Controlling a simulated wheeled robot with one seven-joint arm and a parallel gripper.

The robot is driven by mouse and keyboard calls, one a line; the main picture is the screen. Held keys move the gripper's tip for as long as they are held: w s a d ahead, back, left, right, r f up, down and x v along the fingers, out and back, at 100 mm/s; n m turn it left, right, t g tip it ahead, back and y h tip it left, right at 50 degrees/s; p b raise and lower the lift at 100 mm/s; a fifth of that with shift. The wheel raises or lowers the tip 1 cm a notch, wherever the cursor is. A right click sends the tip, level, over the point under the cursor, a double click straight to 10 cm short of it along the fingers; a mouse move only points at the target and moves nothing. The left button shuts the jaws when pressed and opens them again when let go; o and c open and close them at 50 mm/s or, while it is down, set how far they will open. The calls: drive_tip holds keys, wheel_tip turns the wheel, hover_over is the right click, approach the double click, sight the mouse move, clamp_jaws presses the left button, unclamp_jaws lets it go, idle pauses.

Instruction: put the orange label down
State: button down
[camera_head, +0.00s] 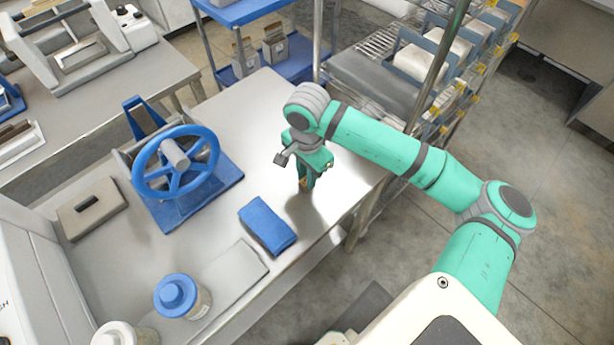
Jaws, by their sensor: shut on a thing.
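My gripper (305,182) points down over the right part of the steel table (345,182), close to its surface. It is shut on the orange label (303,183), of which only a small orange-brown bit shows between the fingertips. The fingers hide the rest of the label. I cannot tell whether the label touches the table top.
A folded blue cloth (267,226) lies left of and nearer than my gripper. A blue handwheel device (175,165) stands further left, with a blue-lidded jar (178,297) at the front. The table around my gripper is clear. A wire rack (400,60) stands behind the table's right end.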

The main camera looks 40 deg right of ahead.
drive_tip(key=shift+f, duration=0.25)
drive_tip(key=shift+f, duration=0.1)
drive_tip(key=c, duration=1.6)
unclamp_jaws()
drive_tip(key=shift+c, duration=0.2)
wheel_tip(320, 180, up, 12)
drive_tip(key=shift+w, duration=0.1)
